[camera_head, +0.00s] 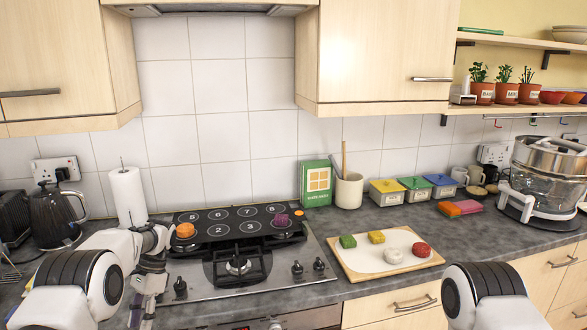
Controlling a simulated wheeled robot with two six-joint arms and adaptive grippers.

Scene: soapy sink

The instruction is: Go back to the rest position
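My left arm reaches in from the left, over the counter's front edge. My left gripper (148,292) hangs at its end, beside the left side of the hob; its fingers are small and partly hidden, so I cannot tell whether they are open. My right arm shows only as a white and black link at the lower right, and its gripper is out of view. A black board with numbered circles (236,212) lies over the back of the hob. An orange round piece (185,230) sits at its left, close to my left wrist, and a purple piece (281,220) at its right.
A cutting board (350,267) holds green, yellow, white and red pieces. A paper towel roll (127,196) and black kettle (55,217) stand at the left. Lidded boxes (414,189) and a glass-bowled appliance (543,178) stand at the back right. Cupboards hang above.

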